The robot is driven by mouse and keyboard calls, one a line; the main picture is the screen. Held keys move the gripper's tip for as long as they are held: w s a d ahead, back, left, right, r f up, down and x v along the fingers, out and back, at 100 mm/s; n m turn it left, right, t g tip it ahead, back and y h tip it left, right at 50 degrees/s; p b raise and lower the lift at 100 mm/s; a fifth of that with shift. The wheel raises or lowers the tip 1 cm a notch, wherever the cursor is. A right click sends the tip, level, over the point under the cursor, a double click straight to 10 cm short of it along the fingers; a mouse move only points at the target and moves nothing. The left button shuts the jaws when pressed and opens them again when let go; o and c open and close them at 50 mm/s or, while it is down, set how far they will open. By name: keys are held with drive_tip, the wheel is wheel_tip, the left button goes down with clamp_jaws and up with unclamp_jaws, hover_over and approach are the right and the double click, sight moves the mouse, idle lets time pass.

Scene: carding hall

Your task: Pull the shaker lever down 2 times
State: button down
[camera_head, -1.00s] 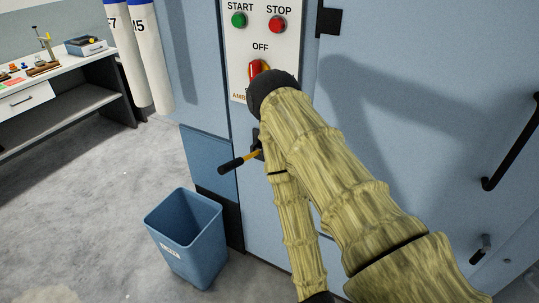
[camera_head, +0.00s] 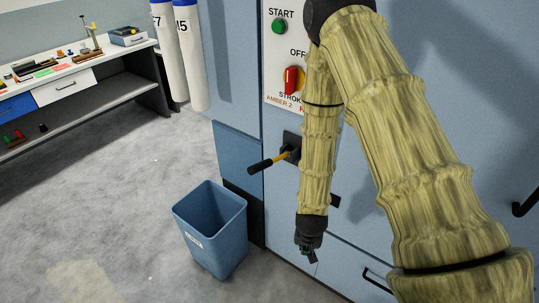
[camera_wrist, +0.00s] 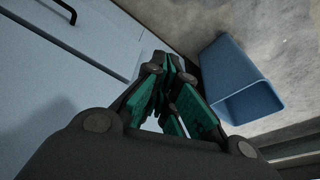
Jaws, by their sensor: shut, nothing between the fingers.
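In the wrist view my gripper (camera_wrist: 172,75) is shut and empty, with green finger pads. The lever does not show in the wrist view.
A blue bin (camera_head: 210,228) stands on the floor left of my gripper; it also shows in the wrist view (camera_wrist: 240,85). The green START button (camera_head: 279,27) is on the panel. A workbench (camera_head: 75,75) and white cylinders (camera_head: 188,60) are at the left. The grey floor between is clear.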

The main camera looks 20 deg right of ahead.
drive_tip(key=w+r+m+t+p, duration=0.2)
drive_tip(key=w+r+m, duration=0.1)
drive_tip(key=w+r, duration=0.9)
drive_tip(key=w+a+r+m+t+y+p, duration=0.1)
drive_tip(key=w+r+m, duration=0.3)
drive_tip(key=w+r, duration=0.9)
wheel_tip(320, 180, up, 8)
drive_tip(key=shift+w+f+t+y+p, duration=0.1)
drive_tip(key=shift+w+t+y+p, duration=0.15)
drive_tip(key=shift+t+p, duration=0.2)
drive_tip(key=b, duration=0.6)
hover_over(277, 159)
drive_tip(key=f, duration=0.6)
drive_tip(key=shift+w+d+f, duration=0.2)
drive_tip(key=shift+w+f, duration=0.05)
drive_tip(key=shift+f, duration=0.15)
drive_tip(key=shift+s+a+f+b, duration=0.2)
drive_tip(key=shift+a+f+b, duration=0.05)
drive_tip(key=shift+f+b, duration=0.45)
